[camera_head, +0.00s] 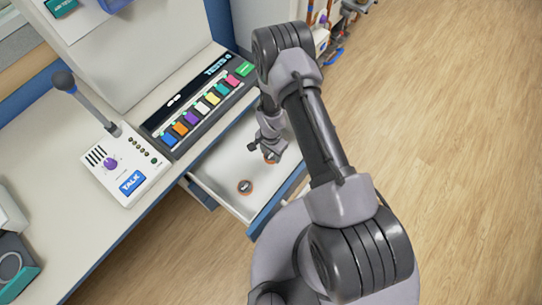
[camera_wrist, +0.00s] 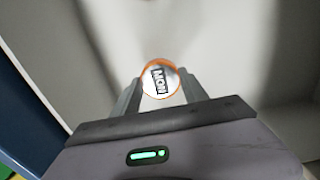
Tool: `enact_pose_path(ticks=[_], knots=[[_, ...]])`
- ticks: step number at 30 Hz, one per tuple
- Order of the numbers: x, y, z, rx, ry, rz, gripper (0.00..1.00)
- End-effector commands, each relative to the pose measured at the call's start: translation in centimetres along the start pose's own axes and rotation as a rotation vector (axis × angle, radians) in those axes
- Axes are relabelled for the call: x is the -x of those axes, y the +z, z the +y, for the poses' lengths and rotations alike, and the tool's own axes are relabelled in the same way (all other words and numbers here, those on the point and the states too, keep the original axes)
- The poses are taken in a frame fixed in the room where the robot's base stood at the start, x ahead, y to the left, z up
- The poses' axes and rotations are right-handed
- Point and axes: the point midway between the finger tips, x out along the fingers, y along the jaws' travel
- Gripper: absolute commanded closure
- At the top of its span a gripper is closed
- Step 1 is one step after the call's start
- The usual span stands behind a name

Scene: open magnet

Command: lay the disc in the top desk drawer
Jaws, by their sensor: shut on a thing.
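The disc (camera_wrist: 160,80) is round, with an orange rim and a white face with dark lettering that looks like "MON". In the wrist view it sits between the two fingers of my gripper (camera_wrist: 160,92), which is shut on it. In the head view my gripper (camera_head: 267,151) points down over the open desk drawer (camera_head: 279,204), and only an orange edge of the held disc shows. The drawer is white inside with a blue front. I cannot tell whether the disc touches the drawer floor.
The desk (camera_head: 60,215) above bears a talk microphone unit (camera_head: 125,165) and a panel of coloured tabs (camera_head: 200,105). Open wood floor (camera_head: 450,120) lies to the right.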

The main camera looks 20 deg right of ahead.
Motion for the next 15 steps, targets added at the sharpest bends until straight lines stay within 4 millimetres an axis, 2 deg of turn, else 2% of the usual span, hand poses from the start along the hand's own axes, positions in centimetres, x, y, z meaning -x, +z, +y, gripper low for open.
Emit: enact_pose_path(ticks=[1,4,9,15], knots=[[-0.3,-0.8,-0.1,-0.001,-0.001,0.001,0.97],[-0.7,-1.5,-0.1,0.002,0.000,0.000,0.97],[-3.8,-1.4,0.0,0.002,0.001,-0.001,0.97],[-3.6,-1.4,-0.1,0.002,0.000,0.000,0.97]])
